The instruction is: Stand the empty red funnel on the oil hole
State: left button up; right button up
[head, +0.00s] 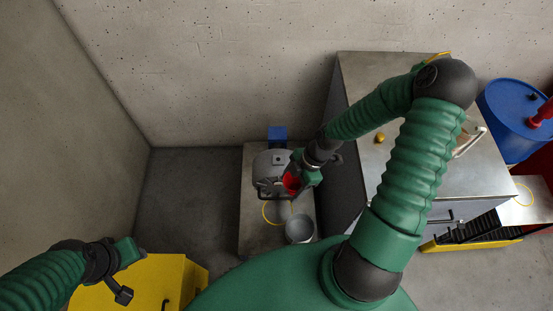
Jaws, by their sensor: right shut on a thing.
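The red funnel (291,183) is at my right gripper (300,176), which is shut on it. The funnel is at the front right of a grey rounded machine (268,165), in front of its body in this view. I cannot tell whether it touches the machine, nor can I see inside it. A small dark mark shows on top of the machine, but I cannot tell whether it is the oil hole. My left gripper (125,270) is far off at the lower left, over a yellow cabinet; its jaws are too unclear to read.
The machine stands on a grey plinth (250,235) with a grey bucket (299,229) and a yellow ring (268,217). A metal cabinet (365,75) stands right of it, a small brass object (380,138) on top. A blue drum (512,110) is farther right. Floor left of the plinth is clear.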

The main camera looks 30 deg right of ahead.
jog(key=w+d, duration=0.1)
jog(key=w, duration=0.4)
jog(key=w+d+f, duration=0.1)
jog(key=w, duration=0.4)
jog(key=w+d+p, duration=0.1)
jog(key=w, duration=0.3)
jog(key=shift+w+d+f, duration=0.15)
jog(key=shift+w+d, duration=0.15)
jog(key=shift+w, duration=0.1)
notch_tip(320, 180, down, 3)
jog(key=shift+w+f, duration=0.1)
jog(key=shift+f, duration=0.05)
jog(key=shift+d+f, duration=0.1)
jog(key=o, duration=1.5)
jog(key=shift+o, duration=0.2)
